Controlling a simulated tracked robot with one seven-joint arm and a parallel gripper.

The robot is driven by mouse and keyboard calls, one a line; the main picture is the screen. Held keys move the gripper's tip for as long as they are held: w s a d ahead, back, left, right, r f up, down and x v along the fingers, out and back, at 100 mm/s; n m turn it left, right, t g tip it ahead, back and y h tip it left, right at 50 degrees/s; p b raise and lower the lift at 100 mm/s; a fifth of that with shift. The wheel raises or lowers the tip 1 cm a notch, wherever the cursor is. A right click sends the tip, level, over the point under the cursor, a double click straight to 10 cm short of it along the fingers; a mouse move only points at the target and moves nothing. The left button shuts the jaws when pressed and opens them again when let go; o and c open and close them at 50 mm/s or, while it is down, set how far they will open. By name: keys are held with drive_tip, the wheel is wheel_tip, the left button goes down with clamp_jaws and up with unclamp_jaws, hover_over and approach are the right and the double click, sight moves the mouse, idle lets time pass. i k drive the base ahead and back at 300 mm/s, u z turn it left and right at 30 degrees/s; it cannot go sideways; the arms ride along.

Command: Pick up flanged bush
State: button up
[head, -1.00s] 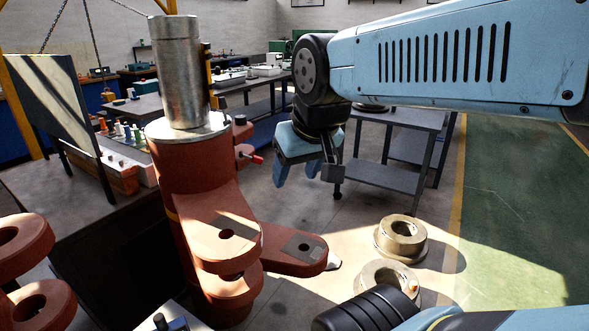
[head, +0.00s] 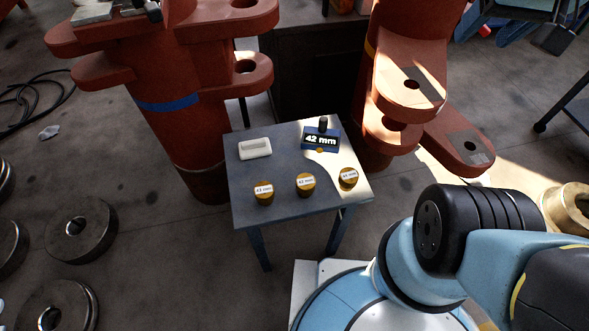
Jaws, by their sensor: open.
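Three small brass bushes stand apart in a row on a small grey table (head: 285,212): a left bush (head: 263,194), a middle bush (head: 305,185) and a right bush (head: 348,178). Each has a white label. The middle label seems to read 42 mm; the left looks like 43 mm, and the right is too small to be sure. A blue display (head: 320,140) behind them reads 42 mm.
A white block (head: 255,148) lies on the table's left rear. Red machine brackets stand behind, at left (head: 170,95) and right (head: 410,85), the right one between table and gripper. Dark rollers (head: 75,230) lie on the floor at left. The table's front edge is clear.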

sight(304, 182)
drive_tip(key=z, duration=1.9)
drive_tip(key=i, duration=0.05)
drive_tip(key=u, duration=3)
